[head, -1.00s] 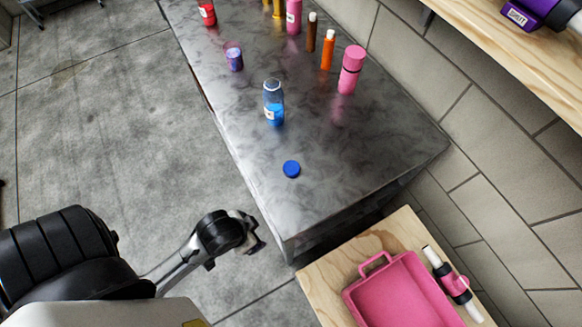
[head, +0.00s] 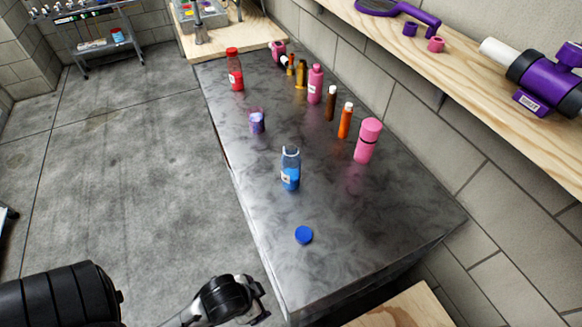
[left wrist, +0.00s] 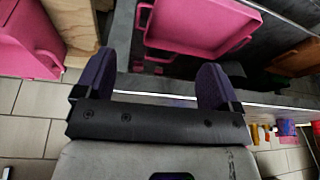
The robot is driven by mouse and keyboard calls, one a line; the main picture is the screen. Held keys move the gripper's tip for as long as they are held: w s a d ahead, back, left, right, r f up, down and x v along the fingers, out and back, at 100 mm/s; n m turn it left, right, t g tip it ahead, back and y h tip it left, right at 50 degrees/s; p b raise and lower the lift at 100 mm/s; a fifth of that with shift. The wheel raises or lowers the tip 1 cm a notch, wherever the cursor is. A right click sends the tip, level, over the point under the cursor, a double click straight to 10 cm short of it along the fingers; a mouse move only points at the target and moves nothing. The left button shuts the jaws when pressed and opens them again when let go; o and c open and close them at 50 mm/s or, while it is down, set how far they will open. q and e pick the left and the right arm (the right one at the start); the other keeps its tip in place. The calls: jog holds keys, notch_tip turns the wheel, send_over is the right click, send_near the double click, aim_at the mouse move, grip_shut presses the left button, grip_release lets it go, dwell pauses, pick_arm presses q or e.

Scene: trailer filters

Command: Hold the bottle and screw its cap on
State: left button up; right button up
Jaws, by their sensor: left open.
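A clear bottle (head: 290,170) with blue liquid and a white label stands upright and uncapped on the dark metal table. Its blue cap (head: 304,235) lies apart from it, nearer the front of the table. My left gripper shows in the left wrist view (left wrist: 158,85), with its two purple fingers spread wide and nothing between them. In the head view my left gripper (head: 262,302) is low, off the table's left front edge, away from bottle and cap. My right gripper is not in view.
A wooden shelf (head: 420,48) runs along the right wall. The metal table (head: 365,225) is clear around the cap.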

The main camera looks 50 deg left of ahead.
pick_arm(q)
jog(key=shift+c, duration=0.7)
jog(key=shift+d, duration=0.1)
